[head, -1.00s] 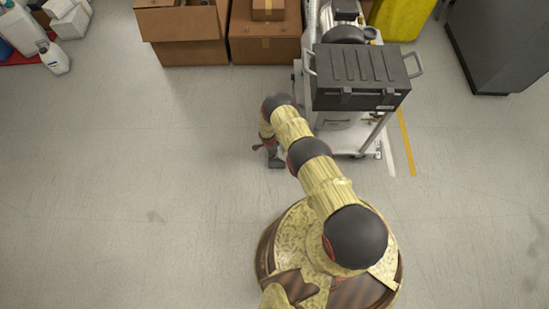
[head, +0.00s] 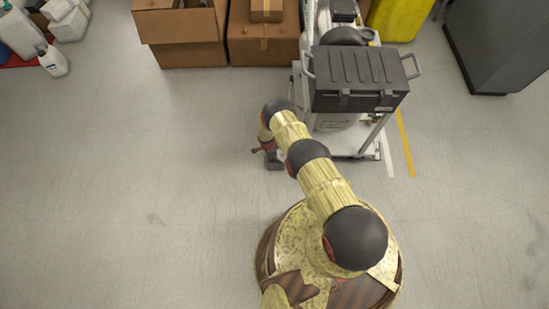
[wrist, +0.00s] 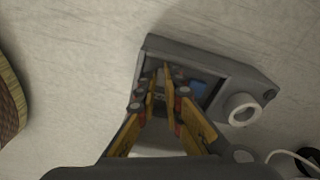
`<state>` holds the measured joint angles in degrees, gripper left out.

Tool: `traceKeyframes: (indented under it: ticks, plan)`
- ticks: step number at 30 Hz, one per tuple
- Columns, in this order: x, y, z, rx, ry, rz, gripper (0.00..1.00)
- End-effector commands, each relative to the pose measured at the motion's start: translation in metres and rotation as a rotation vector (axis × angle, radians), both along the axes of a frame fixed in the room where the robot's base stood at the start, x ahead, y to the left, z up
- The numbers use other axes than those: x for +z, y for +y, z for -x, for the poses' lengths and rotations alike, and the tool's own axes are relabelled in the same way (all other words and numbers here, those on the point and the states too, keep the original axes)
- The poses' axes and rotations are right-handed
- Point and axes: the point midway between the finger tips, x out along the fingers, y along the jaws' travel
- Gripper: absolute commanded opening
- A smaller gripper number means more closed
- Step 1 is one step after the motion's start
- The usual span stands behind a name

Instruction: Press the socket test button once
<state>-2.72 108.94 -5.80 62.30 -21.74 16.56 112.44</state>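A grey box-shaped housing (wrist: 229,71) fills the middle right of the wrist view. It has a recessed face with a dark bluish panel (wrist: 196,87) and a pale round ring (wrist: 241,110) at its lower right. I cannot make out which part is the test button. My gripper (wrist: 162,76) reaches over the recess from below, its yellow fingers drawn in with a narrow gap showing near the tips. The fingers hide part of the recess. I cannot tell whether the tips touch the face. No held object shows. In the head view the arm hides most of this area.
A wheeled cart with a black case (head: 360,80) stands right of my arm's end. Cardboard boxes (head: 265,45), a yellow container (head: 397,18) and a grey cabinet (head: 500,45) line the back. White jugs (head: 54,61) are far left. Floor left of my arm is clear.

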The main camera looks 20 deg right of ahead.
Motion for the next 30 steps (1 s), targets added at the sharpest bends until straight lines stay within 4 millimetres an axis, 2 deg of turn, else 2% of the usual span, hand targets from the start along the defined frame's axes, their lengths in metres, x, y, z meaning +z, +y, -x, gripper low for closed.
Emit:
traceKeyframes:
  ticks: [1,4,16,20,30]
  plan:
    - [0.006,0.022,-0.006,0.023,-0.015,-0.009,0.0]
    - [0.008,0.029,-0.007,0.019,-0.019,-0.01,0.0]
    - [0.017,0.028,-0.015,0.019,-0.028,-0.011,0.0]
    - [0.028,0.026,-0.016,0.014,-0.028,-0.01,0.0]
    - [0.059,0.012,-0.004,-0.01,-0.002,-0.002,0.0]
